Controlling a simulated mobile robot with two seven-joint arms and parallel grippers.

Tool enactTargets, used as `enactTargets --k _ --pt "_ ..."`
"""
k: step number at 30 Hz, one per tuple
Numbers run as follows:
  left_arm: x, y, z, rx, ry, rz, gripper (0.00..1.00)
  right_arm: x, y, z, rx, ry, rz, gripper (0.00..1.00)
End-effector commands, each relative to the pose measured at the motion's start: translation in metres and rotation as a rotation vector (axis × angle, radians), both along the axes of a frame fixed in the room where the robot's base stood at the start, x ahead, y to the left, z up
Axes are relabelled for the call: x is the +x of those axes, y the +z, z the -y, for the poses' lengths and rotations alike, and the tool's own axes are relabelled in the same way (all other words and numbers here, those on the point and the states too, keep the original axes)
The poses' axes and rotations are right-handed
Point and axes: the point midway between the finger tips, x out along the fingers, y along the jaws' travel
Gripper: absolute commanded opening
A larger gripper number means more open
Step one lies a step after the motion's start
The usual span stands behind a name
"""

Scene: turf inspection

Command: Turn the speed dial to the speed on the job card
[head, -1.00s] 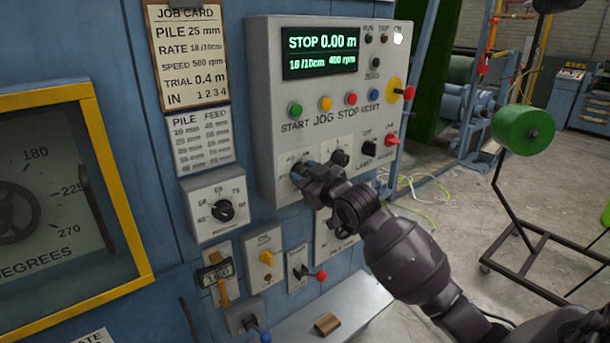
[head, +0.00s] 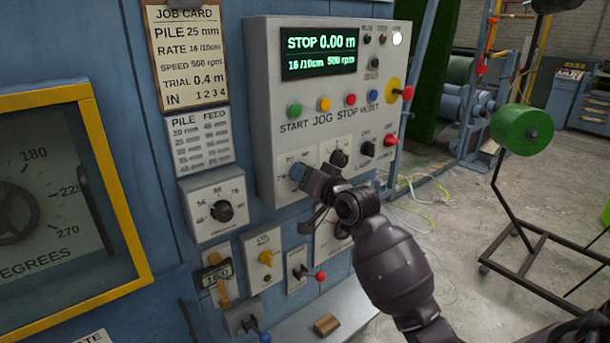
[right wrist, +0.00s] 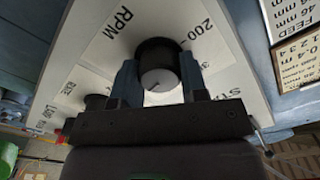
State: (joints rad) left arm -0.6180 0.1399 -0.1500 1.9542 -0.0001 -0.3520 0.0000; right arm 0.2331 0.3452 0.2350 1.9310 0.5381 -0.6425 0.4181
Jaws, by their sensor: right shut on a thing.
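The job card (head: 186,56) hangs at the upper left and reads SPEED 500 rpm. The green display (head: 319,54) on the grey control panel (head: 262,75) reads STOP 0.00 m and 500 rpm. My right gripper (head: 299,174) is at the panel's lower left, over the speed dial, which it mostly hides in the head view. In the right wrist view, the black speed dial (right wrist: 157,52) with its pale face sits between the two fingers of the right gripper (right wrist: 159,78), which is shut on it. RPM and 200 show on the plate around it. My left gripper is not in view.
A second black dial (head: 338,158) stands close to the right of my gripper. The START button (head: 294,110) and others sit in a row above. A lamp switch (head: 368,149) is farther right. A lever with a red knob (head: 320,277) is below.

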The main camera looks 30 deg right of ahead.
Motion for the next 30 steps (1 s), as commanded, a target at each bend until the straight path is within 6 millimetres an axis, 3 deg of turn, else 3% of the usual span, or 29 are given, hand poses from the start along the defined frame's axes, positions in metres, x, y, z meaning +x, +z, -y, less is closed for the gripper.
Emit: enactTargets --k 12,29,30 --pt "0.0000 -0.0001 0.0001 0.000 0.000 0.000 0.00 -0.0001 -0.0024 -0.0001 0.203 0.001 -0.020 0.16" --pt "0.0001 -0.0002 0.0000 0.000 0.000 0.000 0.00 0.0000 -0.0025 -0.0002 0.235 0.001 -0.024 0.16" --pt "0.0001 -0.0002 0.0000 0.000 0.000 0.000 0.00 0.0000 -0.0025 -0.0002 0.235 0.001 -0.024 0.41"
